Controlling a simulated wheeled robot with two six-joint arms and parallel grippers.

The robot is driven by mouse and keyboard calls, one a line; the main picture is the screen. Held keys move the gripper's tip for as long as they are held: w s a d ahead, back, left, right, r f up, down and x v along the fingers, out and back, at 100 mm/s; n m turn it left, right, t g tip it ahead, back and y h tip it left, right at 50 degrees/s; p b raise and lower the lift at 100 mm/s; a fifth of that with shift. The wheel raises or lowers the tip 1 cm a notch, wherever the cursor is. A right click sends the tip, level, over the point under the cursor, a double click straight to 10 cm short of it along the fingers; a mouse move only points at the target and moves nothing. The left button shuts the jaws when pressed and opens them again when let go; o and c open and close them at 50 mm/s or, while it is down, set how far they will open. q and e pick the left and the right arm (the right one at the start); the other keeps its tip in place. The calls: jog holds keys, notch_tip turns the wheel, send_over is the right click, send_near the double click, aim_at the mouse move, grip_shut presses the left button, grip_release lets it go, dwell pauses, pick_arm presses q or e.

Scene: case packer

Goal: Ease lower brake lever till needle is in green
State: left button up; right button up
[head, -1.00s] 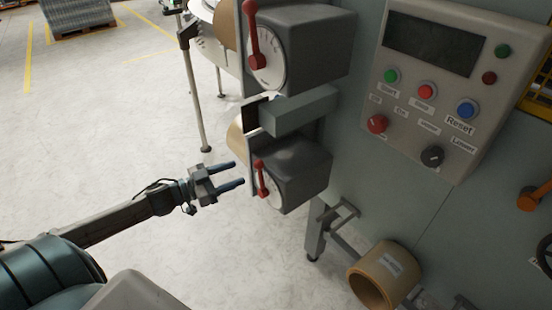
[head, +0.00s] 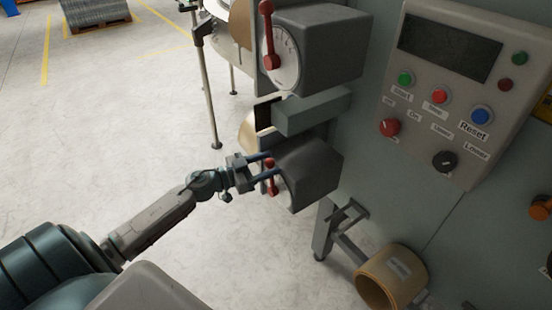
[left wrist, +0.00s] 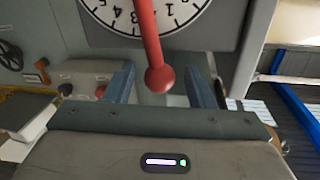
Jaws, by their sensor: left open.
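The lower brake lever (head: 272,187) is red with a ball end, on the front of the lower grey brake box (head: 308,172). In the left wrist view the lever (left wrist: 150,45) hangs across a white numbered dial (left wrist: 185,14), its ball end between my fingers. My left gripper (head: 269,165) is open, with one finger on either side of the lever; it also shows in the left wrist view (left wrist: 164,85). A gap shows between the ball and each finger. No needle or green band can be made out on the visible part of the dial. My right gripper is not in view.
The upper brake box (head: 325,45) with its own red lever (head: 268,35) stands just above. A control panel (head: 450,85) with buttons and knobs is at right. A tan roll (head: 390,276) sits low.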

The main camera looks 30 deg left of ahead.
pick_arm(q)
jog(key=x, duration=0.2)
jog(key=shift+w+d+r+p, duration=0.1)
jog(key=shift+w+d+p, duration=0.1)
jog(key=shift+w+p, duration=0.15)
jog(key=shift+w+d, duration=0.1)
jog(key=shift+w, duration=0.05)
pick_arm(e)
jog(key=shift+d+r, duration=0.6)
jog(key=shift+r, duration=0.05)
pick_arm(q)
jog(key=shift+c, duration=0.2)
